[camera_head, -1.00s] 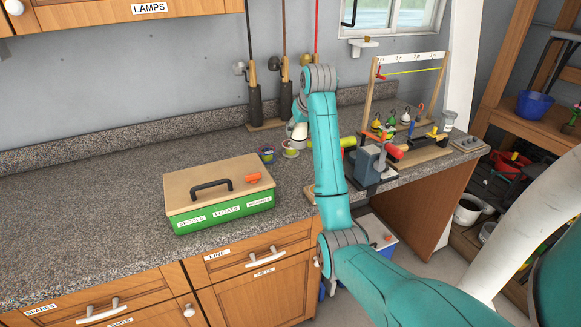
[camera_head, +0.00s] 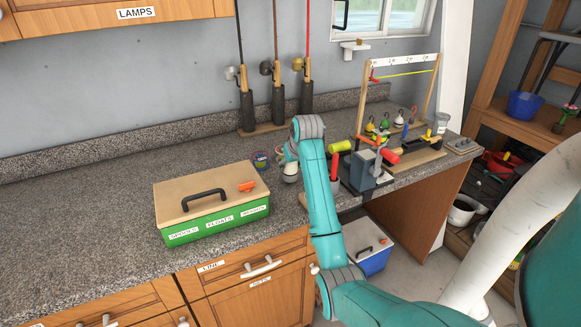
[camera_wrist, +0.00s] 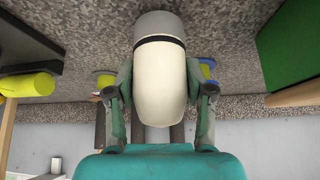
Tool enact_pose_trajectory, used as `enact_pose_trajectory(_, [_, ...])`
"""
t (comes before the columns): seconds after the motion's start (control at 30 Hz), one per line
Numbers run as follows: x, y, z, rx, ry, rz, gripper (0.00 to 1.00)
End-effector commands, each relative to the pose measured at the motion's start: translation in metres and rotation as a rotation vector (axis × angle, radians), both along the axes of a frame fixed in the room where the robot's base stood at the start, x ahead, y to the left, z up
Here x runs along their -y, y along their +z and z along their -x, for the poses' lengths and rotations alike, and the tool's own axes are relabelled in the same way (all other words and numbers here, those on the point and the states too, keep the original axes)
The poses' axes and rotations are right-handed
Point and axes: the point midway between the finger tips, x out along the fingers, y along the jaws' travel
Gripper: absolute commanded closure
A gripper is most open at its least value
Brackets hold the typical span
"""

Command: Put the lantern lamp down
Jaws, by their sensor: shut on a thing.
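The lantern lamp (camera_wrist: 160,85) is a cream rounded body with a black band and a grey end. In the wrist view it sits between the two fingers of my gripper (camera_wrist: 160,95), which is shut on it. In the head view a small pale part of the lamp (camera_head: 290,172) shows low over the counter, beside my teal arm. The fingers are mostly hidden there by the arm. The grey end points toward the granite counter (camera_head: 90,225); I cannot tell whether it touches.
A green box with a wooden lid (camera_head: 211,203) stands left of the lamp. A grey vise (camera_head: 369,168) and a yellow-green cylinder (camera_head: 340,146) lie to the right. Rods stand against the wall. The left counter is clear.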

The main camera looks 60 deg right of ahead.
Motion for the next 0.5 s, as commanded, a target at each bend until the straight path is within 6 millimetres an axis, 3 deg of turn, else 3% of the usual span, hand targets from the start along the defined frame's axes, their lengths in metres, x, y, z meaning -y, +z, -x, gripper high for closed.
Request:
enact_pose_trajectory(0.1, [0.0000, -0.0091, 0.0001, 0.000, 0.000, 0.000, 0.87])
enact_pose_trajectory(0.43, [0.0000, -0.0117, -0.0001, 0.001, 0.000, 0.001, 0.87])
enact_pose_trajectory(0.47, [0.0000, -0.0114, 0.0000, 0.001, 0.000, 0.001, 0.40])
enact_pose_trajectory(0.5, [0.0000, -0.0113, 0.0000, 0.001, 0.000, 0.001, 0.30])
